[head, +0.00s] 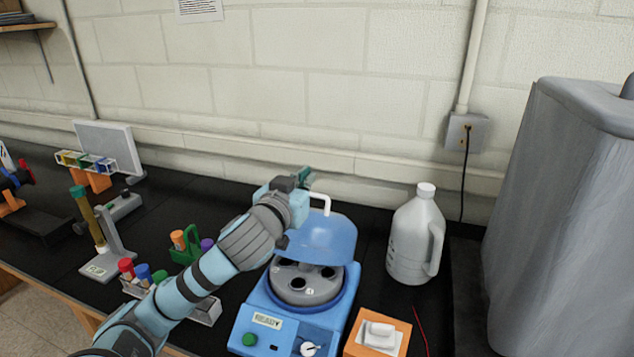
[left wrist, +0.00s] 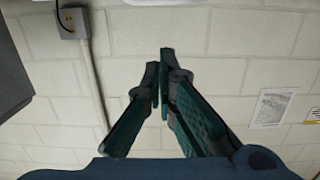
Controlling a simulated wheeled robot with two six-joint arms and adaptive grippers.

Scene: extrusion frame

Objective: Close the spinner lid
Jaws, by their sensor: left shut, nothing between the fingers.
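The spinner (head: 297,308) is a blue bench machine with a grey rotor (head: 304,284) that shows several round holes. Its blue lid (head: 322,238) stands open, tilted up at the back, with a white handle (head: 322,200) at its top edge. My left gripper (head: 306,176) is behind and above the lid, close to the handle. I cannot tell whether it touches the handle. In the left wrist view its green fingers (left wrist: 164,85) are shut with nothing between them, and a white edge (left wrist: 165,2) shows at the top. My right gripper is not in view.
A white jug (head: 412,238) stands right of the spinner, and an orange block with a white piece (head: 377,334) is at its front right. Tube racks (head: 186,248) and a stand (head: 108,258) are at the left. A large grey covered thing (head: 570,200) fills the right.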

